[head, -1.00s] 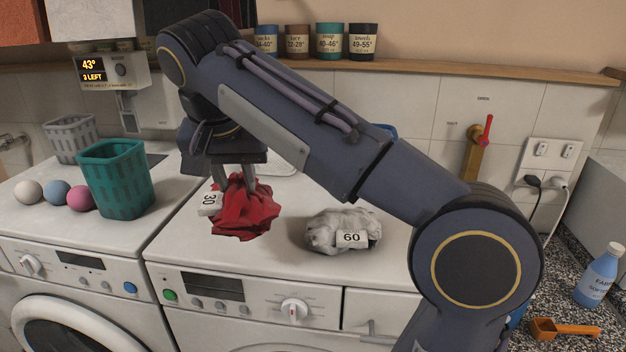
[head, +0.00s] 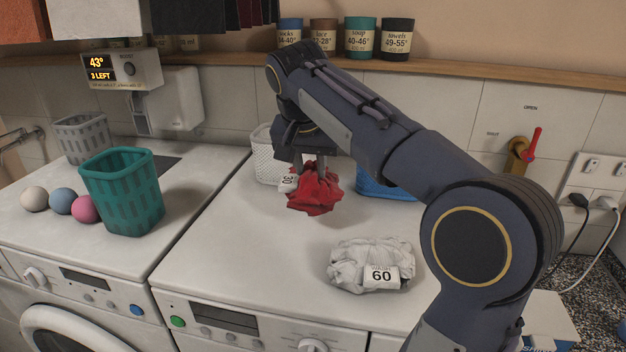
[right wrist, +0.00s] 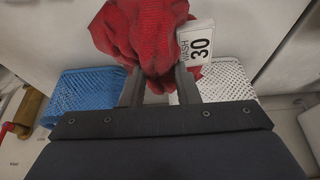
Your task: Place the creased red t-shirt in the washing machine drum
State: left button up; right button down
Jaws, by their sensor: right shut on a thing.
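The red t-shirt (head: 315,190) is a crumpled bundle with a white tag reading 30. My right gripper (head: 309,168) is shut on its top and holds it over the back of the right machine's top, before the white basket. In the right wrist view the red t-shirt (right wrist: 150,35) hangs between the fingers (right wrist: 160,82), with its tag beside it. Two front-loading machines stand side by side; the left one's round door (head: 75,335) shows only in part at the bottom edge. No drum interior is in view. My left gripper is not in view.
A white crumpled cloth (head: 350,262) tagged 60 lies on the right machine's top. A white basket (head: 265,160) and a blue basket (head: 375,188) stand at the back. A teal basket (head: 125,195) and balls (head: 62,201) sit on the left machine. The right machine's middle top is clear.

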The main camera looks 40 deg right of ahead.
aim_at(312, 184)
jog(key=shift+w+d+f, duration=0.3)
jog(key=shift+d+f, duration=0.15)
jog(key=shift+f, duration=0.2)
jog(key=x, duration=0.3)
jog(key=shift+s+a+f, duration=0.1)
jog(key=shift+a+f, duration=0.05)
jog(key=shift+f, duration=0.45)
jog(key=shift+f, duration=0.1)
jog(key=c, duration=1.5)
grip_release()
jog(key=shift+f, duration=0.1)
jog(key=shift+c, duration=0.2)
jog(key=o, duration=0.4)
jog(key=shift+o, duration=0.2)
